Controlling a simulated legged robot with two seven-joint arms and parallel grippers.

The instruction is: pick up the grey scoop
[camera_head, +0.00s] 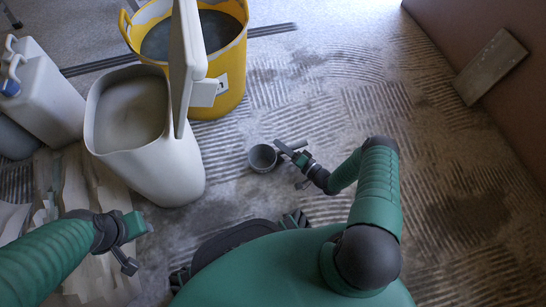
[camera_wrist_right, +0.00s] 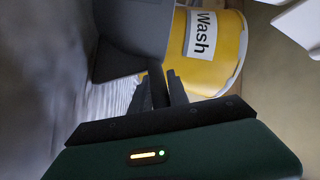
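The grey scoop (camera_head: 262,158) shows in the head view as a round, open-topped cup near the middle, right of the tall pale bin. In the right wrist view its grey body (camera_wrist_right: 135,30) fills the upper left, close beyond the fingers. My right gripper (camera_head: 291,153) is at the scoop's right side. In the wrist view the right gripper's two fingers (camera_wrist_right: 160,90) stand close on either side of a dark, narrow part that looks like the scoop's handle. I cannot tell whether the scoop touches the floor. My left gripper (camera_head: 136,242) is at the lower left, away from the scoop; its fingers are unclear.
A tall pale bin (camera_head: 165,165) stands left of the scoop. Behind it is a yellow bucket (camera_head: 232,85), labelled "Wash" in the wrist view (camera_wrist_right: 225,75). White jugs (camera_head: 45,100) stand far left. A grey board (camera_head: 490,66) leans on the right wall.

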